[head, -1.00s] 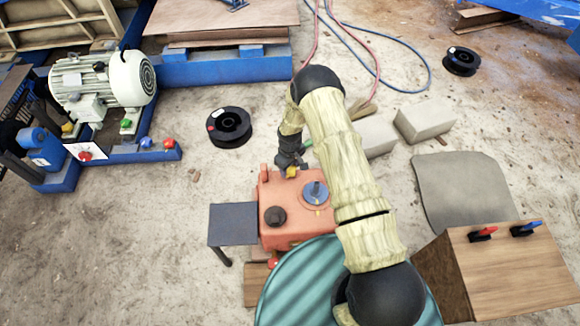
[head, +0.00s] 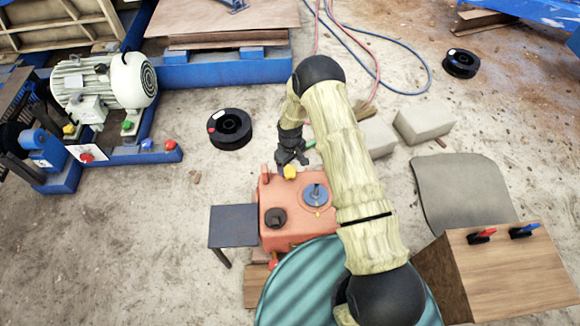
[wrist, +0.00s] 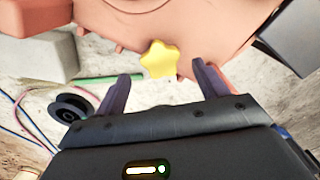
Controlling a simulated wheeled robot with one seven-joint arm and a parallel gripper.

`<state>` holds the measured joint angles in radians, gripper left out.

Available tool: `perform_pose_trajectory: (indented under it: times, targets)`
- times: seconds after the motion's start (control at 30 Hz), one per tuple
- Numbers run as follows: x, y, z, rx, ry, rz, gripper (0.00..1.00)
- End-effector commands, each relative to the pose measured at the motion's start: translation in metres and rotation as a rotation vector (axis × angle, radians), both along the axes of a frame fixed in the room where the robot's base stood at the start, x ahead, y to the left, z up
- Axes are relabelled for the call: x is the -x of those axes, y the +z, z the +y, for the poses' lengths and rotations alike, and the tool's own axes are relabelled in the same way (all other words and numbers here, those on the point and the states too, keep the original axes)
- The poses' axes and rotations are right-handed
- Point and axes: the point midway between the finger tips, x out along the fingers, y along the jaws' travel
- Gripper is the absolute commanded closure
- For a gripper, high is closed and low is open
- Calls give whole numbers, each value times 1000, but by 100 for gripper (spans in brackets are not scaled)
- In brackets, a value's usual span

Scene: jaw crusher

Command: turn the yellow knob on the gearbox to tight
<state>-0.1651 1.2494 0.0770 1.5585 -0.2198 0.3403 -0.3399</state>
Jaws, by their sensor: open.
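The orange-red gearbox (head: 292,228) stands in front of my arm, with a blue dial (head: 316,195) and a black cap (head: 275,217) on its top. The yellow knob (head: 290,171) sits at its far edge. In the wrist view the knob (wrist: 160,59) is star-shaped and sits on the gearbox side (wrist: 205,28). My gripper (head: 288,160) is just beyond the knob in the head view. In the wrist view my gripper (wrist: 159,80) is open, its fingers apart with the knob between and slightly ahead of their tips. No contact shows. I cannot read any tightness mark.
A dark side plate (head: 234,225) juts from the gearbox's left. A green ribbed drum (head: 300,285) is close in front. Grey blocks (head: 425,120) and a black spool (head: 229,128) lie on the ground. A wooden box (head: 515,265) with red and blue handles stands at right.

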Motion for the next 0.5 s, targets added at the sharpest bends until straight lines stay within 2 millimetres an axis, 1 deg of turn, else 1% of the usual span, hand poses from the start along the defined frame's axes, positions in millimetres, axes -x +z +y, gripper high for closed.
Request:
perform_pose_trajectory:
  times: [0.03,0.5]
  targets:
    - [-1,15,0,-1,0,-2,28]
    - [0,108,0,0,-1,-1,28]
